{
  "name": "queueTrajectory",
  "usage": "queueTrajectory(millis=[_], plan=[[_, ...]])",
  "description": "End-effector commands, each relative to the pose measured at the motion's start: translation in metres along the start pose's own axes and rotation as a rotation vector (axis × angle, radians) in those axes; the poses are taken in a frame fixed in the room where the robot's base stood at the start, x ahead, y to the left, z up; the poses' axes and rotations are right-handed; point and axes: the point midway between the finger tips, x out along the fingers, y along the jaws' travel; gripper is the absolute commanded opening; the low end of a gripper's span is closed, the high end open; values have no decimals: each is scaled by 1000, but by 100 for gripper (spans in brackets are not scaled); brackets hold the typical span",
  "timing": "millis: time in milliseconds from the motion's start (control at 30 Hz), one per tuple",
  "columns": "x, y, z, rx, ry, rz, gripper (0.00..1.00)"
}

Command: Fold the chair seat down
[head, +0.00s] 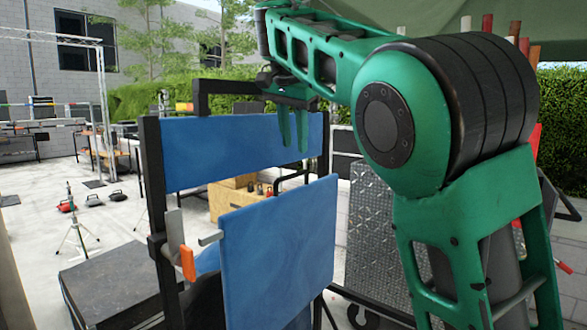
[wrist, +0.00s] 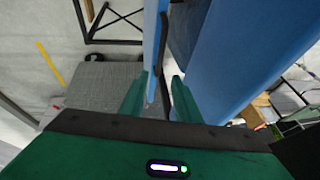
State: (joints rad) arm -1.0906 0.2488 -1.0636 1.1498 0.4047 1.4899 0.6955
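The chair has a blue backrest panel (head: 210,155) in a dark frame. Its blue seat panel (head: 278,250) stands up, nearly upright, in front of and below the backrest. My gripper (head: 293,146) points down with its fingers apart, in front of the backrest's right part and above the seat panel's top edge in the head view. In the wrist view my gripper (wrist: 160,78) shows open fingers with nothing clearly held between them. A narrow blue panel and a wide blue panel lie beyond the fingertips there; I cannot tell whether either is touched.
An orange-tipped lever (head: 187,262) sits at the chair's left side. A dark box (head: 110,285) stands at lower left, and a grey metal tread-plate panel (head: 370,225) stands to the right. A yellow-brown box (head: 232,200) is behind the chair. Pale floor is open at left.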

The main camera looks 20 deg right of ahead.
Motion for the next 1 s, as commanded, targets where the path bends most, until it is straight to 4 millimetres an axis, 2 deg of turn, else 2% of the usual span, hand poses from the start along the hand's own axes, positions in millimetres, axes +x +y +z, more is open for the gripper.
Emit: queueTrajectory(millis=[200,400,600,867,967,1000], plan=[[41,2,0,0,-3,3,29],[68,2,0,0,-2,3,29],[80,2,0,-1,-3,1,29],[80,1,0,0,-2,0,29],[80,1,0,0,-2,0,10],[80,1,0,0,-2,0,1]])
